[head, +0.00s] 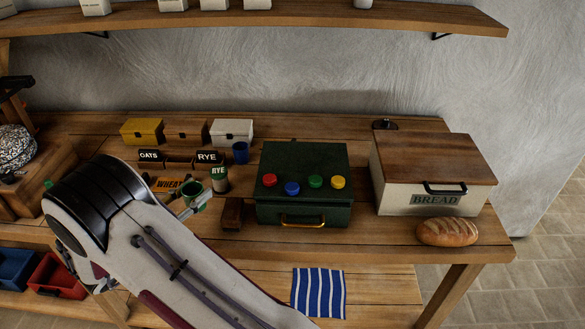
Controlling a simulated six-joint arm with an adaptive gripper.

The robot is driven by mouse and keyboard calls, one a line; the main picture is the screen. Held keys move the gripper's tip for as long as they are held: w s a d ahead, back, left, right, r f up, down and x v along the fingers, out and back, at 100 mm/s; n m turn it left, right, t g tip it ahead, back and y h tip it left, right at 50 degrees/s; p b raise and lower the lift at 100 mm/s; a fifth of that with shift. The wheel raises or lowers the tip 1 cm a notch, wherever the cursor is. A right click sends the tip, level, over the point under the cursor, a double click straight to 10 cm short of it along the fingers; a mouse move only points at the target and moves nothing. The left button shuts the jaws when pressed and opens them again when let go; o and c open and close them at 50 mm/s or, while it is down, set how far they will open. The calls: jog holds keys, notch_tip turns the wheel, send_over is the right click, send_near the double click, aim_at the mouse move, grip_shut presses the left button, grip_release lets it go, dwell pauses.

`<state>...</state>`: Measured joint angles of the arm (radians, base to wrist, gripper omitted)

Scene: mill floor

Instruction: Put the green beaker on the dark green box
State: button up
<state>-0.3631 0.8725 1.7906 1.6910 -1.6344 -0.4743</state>
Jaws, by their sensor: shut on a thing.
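The green beaker (191,188) is at the left of the dark green box, at the end of my arm. My gripper (193,203) is shut on the green beaker; the fingers are small and partly hidden by my arm. I cannot tell whether the beaker is off the bench. The dark green box (333,158) stands on the bench with its lid shut and a brass handle in front.
A jar marked RYE (220,184) stands just right of the beaker, with a blue beaker (240,153) behind. A bread bin (424,198) and a loaf (447,232) are at the right. Small yellow, brown and white boxes (232,131) line the back. A shelf (290,17) hangs above.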

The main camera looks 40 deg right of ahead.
jog(key=d+r+m+g, duration=0.2)
jog(key=d+r+g, duration=0.1)
jog(key=d, duration=0.5)
jog(key=d+r+m+g, duration=0.2)
jog(key=d+g, duration=0.1)
jog(key=d, duration=0.4)
notch_tip(320, 180, up, 5)
jog(key=m+g+y, duration=0.1)
jog(key=m+g, duration=0.2)
jog(key=g, duration=0.2)
send_over(293, 166)
jog(key=shift+s, duration=0.1)
jog(key=shift+f, duration=0.15)
jog(key=shift+f, duration=3.05)
jog(key=shift+f, duration=1.85)
jog(key=shift+f, duration=0.1)
